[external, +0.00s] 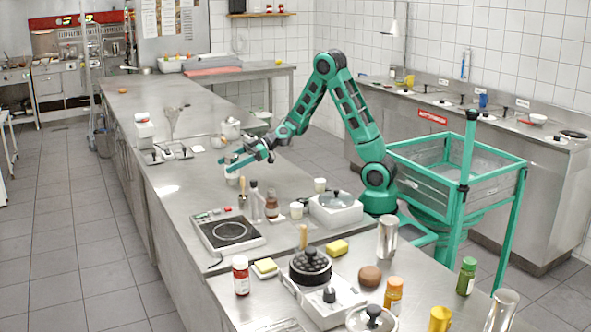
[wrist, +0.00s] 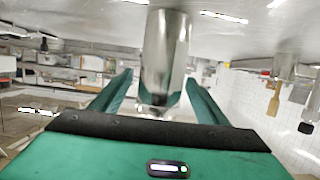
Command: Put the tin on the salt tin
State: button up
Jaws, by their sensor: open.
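A shiny metal cylinder, which looks like the tin (wrist: 165,55), stands between the two green fingers of my gripper (wrist: 158,82) in the wrist view. The fingers are open, one on each side of it, with gaps showing. In the external view my gripper (external: 238,161) reaches left over the long steel counter, and a small pale cylinder (external: 232,178) shows just below its fingers. It may be the same tin. I cannot tell which container is the salt tin; no label is readable.
The counter's left side has bare room.

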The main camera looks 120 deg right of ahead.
jog(key=shift+x, duration=1.5)
jog(key=shift+s, duration=0.1)
jog(key=c, duration=1.5)
jog(key=shift+c, duration=0.2)
jog(key=shift+r, duration=0.1)
jog(key=shift+r, duration=0.55)
jog(key=a+r, duration=0.9)
jog(key=a, duration=0.2)
jog(key=shift+s+a+r, duration=0.35)
jog(key=shift+s, duration=0.15)
